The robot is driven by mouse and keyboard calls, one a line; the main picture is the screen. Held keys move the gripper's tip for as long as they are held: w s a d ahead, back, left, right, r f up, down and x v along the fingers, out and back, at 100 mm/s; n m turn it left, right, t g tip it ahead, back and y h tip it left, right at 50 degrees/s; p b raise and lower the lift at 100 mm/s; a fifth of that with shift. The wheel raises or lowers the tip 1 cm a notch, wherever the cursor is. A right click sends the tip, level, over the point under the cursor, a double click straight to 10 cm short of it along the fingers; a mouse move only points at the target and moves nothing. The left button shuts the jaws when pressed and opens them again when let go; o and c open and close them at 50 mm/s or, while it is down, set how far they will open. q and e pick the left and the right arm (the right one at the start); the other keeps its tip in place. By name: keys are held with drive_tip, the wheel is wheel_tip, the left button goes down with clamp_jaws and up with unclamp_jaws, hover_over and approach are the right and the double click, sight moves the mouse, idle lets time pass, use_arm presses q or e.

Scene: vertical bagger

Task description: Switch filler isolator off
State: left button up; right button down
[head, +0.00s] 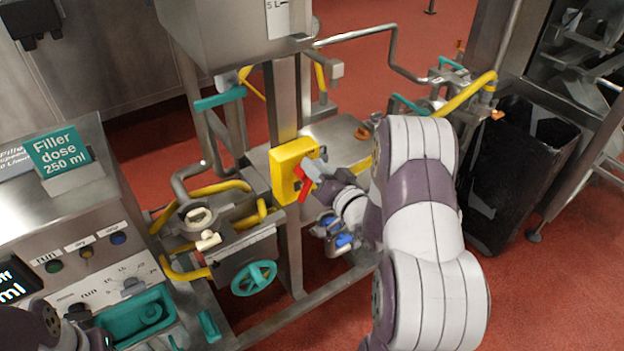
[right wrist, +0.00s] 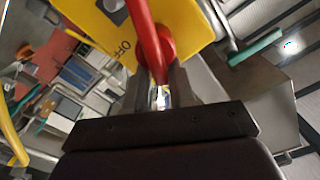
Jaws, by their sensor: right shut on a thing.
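The filler isolator is a yellow box (head: 290,168) mounted on a steel post in the middle of the head view. Its red handle (head: 305,184) shows on the box's right face. In the right wrist view the yellow box (right wrist: 112,42) bears an "OFF" marking, and the red handle (right wrist: 147,30) runs up from a round red hub. My right gripper (head: 312,170) is at the box, and in the wrist view its fingers (right wrist: 160,92) are shut on the red handle near the hub. The handle's exact setting is hard to tell. My left gripper is not clearly visible; only part of my left arm shows at bottom left.
A control panel with a "Filler dose 250 ml" sign (head: 62,152) stands at left. A teal handwheel (head: 254,278) and yellow pipes lie below the box. A steel hopper (head: 225,35) is above. A black bin (head: 515,172) stands at right, with open red floor in front.

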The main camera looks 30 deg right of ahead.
drive_tip(key=f+m+p, duration=0.1)
drive_tip(key=m, duration=0.3)
drive_tip(key=f+m+p, duration=0.1)
drive_tip(key=m, duration=0.2)
drive_tip(key=d+f+m+p, duration=0.1)
drive_tip(key=m, duration=0.3)
drive_tip(key=shift+d+m+p, duration=0.1)
drive_tip(key=shift+m+p, duration=0.2)
drive_tip(key=shift+p, duration=0.1)
drive_tip(key=c, duration=0.9)
unclamp_jaws()
drive_tip(key=shift+o, duration=0.2)
drive_tip(key=shift+r, duration=0.2)
drive_tip(key=s, duration=0.3)
drive_tip(key=s+p, duration=0.1)
drive_tip(key=s, duration=0.1)
drive_tip(key=shift+d, duration=0.3)
